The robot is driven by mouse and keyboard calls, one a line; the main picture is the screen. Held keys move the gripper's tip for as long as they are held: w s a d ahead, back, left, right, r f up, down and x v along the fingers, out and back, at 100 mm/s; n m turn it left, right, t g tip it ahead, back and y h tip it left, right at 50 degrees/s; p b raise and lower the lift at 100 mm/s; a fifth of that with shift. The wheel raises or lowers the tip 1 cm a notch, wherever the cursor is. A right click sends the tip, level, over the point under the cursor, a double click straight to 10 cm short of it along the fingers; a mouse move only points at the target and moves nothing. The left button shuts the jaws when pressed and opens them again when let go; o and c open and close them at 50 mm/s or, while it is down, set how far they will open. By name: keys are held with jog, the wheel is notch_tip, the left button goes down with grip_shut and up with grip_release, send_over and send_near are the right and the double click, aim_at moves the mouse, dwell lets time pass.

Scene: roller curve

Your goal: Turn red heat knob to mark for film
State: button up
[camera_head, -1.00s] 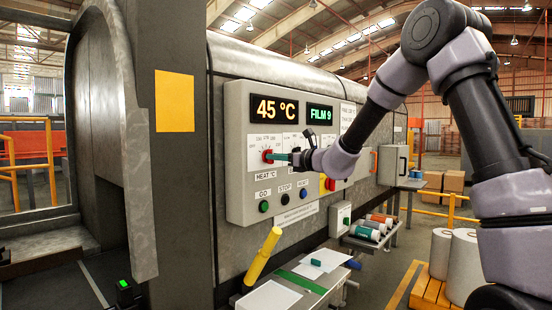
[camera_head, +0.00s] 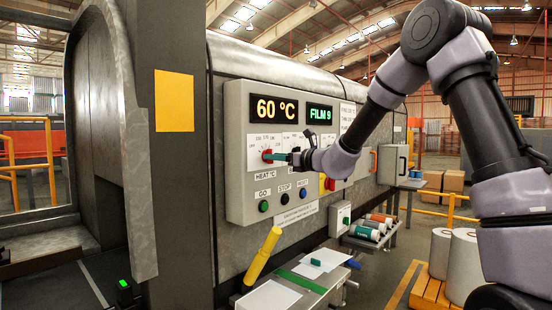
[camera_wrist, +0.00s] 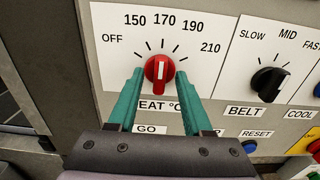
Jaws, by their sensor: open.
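The red heat knob (camera_wrist: 160,72) is on the control panel, above the HEAT °C label. Its scale reads OFF, 150, 170, 190, 210. Its white pointer line is nearly upright, toward the 170 mark. My gripper (camera_wrist: 160,76) is open, with one teal finger on each side of the knob; I cannot tell whether they touch it. In the head view the knob (camera_head: 267,155) shows small at the tip of my gripper (camera_head: 279,157).
The black belt knob (camera_wrist: 269,84) is to the right of the heat knob. GO, STOP and RESET buttons (camera_head: 284,199) are below. A printed sheet (camera_head: 347,116), partly hidden by my arm, is beside the displays. A yellow handle (camera_head: 263,256) stands below the panel.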

jog(key=v, duration=1)
jog(key=shift+s+d, duration=0.25)
jog(key=shift+d, duration=0.05)
